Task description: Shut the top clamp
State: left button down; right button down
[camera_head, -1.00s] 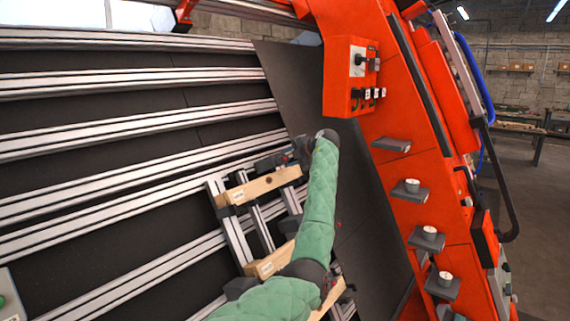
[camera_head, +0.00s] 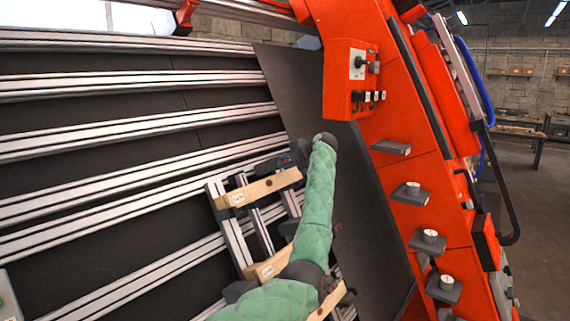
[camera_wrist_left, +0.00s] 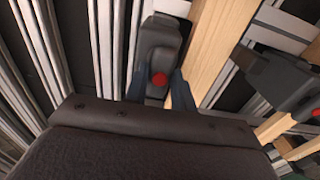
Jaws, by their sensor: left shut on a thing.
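The top clamp is a dark grey block with a red button (camera_wrist_left: 160,58). It sits beside the upper wooden beam (camera_head: 262,189), which also shows in the wrist view (camera_wrist_left: 219,42). My left gripper (camera_wrist_left: 159,92) has one finger on each side of the clamp and is shut on it. In the head view my left gripper (camera_head: 298,153) is small and partly hidden by its own wrist, above the beam's right end. Most of the clamp is hard to make out there. My right gripper is not in view.
A second dark clamp (camera_wrist_left: 290,84) with a red part lies to the right in the wrist view. More wooden beams (camera_head: 266,267) lie lower on the metal rails (camera_head: 232,238). An orange gantry column (camera_head: 400,170) with a switch box (camera_head: 343,85) and small shelves stands to the right.

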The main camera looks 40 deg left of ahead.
pick_arm(q)
jog(key=m+p, duration=0.2)
jog(key=m, duration=0.4)
jog(key=shift+f+m+p, duration=0.15)
jog(key=shift+m+p, duration=0.35)
jog(key=shift+m, duration=0.6)
jog(key=shift+m+p, duration=0.65)
jog(key=shift+m, duration=0.35)
jog(key=m+p, duration=0.1)
jog(key=m, duration=0.2)
jog(key=shift+p, duration=0.35)
jog(key=shift+m+p, duration=0.4)
jog(key=shift+m, duration=0.6)
